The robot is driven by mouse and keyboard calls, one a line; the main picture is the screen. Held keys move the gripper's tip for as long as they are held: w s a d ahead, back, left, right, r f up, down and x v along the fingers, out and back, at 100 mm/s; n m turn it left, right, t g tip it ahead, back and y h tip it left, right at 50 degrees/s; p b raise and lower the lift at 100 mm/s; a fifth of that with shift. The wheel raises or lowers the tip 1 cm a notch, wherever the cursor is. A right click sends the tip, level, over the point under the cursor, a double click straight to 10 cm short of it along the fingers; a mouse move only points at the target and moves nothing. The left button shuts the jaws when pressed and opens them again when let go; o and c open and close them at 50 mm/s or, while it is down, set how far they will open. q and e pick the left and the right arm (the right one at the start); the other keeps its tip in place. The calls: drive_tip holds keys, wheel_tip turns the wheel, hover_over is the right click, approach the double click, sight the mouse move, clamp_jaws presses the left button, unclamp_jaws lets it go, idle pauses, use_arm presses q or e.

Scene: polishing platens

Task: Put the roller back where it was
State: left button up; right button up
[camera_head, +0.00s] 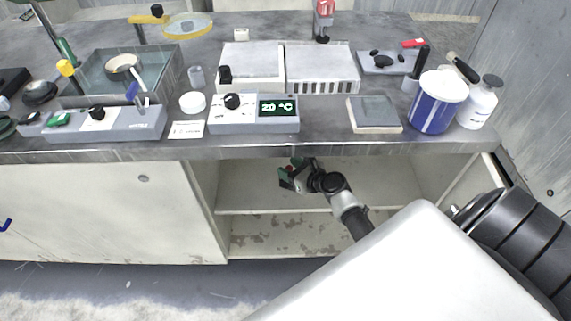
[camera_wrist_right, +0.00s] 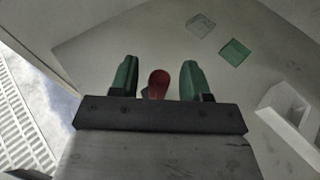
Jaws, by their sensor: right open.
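My right gripper (camera_head: 287,177) is inside the open cabinet under the worktop, above its shelf. In the right wrist view its two green fingers (camera_wrist_right: 158,80) stand apart. A red, rounded thing (camera_wrist_right: 159,82) shows in the gap between them, clear of both fingers. I cannot tell whether it is the roller or its handle, as its lower part is hidden behind the gripper body. No other thing in view can be surely named as the roller. My left gripper is not in view.
The cabinet shelf (camera_head: 245,200) looks bare around the gripper. Green square pieces (camera_wrist_right: 235,52) and a pale open box (camera_wrist_right: 288,112) show in the wrist view. The worktop edge (camera_head: 330,150) lies above. A blue-and-white tub (camera_head: 432,112) and a hotplate controller (camera_head: 235,124) stand on it.

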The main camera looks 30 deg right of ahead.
drive_tip(key=p+v, duration=0.1)
drive_tip(key=v, duration=0.3)
drive_tip(key=shift+s+r, duration=0.1)
drive_tip(key=shift+r, duration=0.05)
drive_tip(key=v, duration=0.5)
drive_tip(key=s+a+r+n+g+y, duration=0.1)
drive_tip(key=s+a+n+g, duration=0.25)
drive_tip(key=a+n, duration=0.45)
drive_tip(key=s+a+n+g+y, duration=0.25)
drive_tip(key=s+a+n, duration=0.2)
drive_tip(key=n, duration=0.65)
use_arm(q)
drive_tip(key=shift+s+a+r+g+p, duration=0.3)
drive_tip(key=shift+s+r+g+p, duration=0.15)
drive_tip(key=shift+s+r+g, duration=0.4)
use_arm(e)
drive_tip(key=s+a+r+n+g+h, duration=0.1)
drive_tip(key=s+r+n+g+h, duration=0.1)
drive_tip(key=s+n, duration=0.3)
drive_tip(key=s+r+n+g+h, duration=0.2)
drive_tip(key=s+n+h, duration=0.3)
drive_tip(key=n, duration=0.6)
drive_tip(key=shift+s+a+r+g, duration=0.25)
drive_tip(key=shift+a+r+g, duration=0.1)
drive_tip(key=shift+r, duration=0.4)
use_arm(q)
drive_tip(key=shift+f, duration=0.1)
use_arm(e)
drive_tip(key=shift+f, duration=0.1)
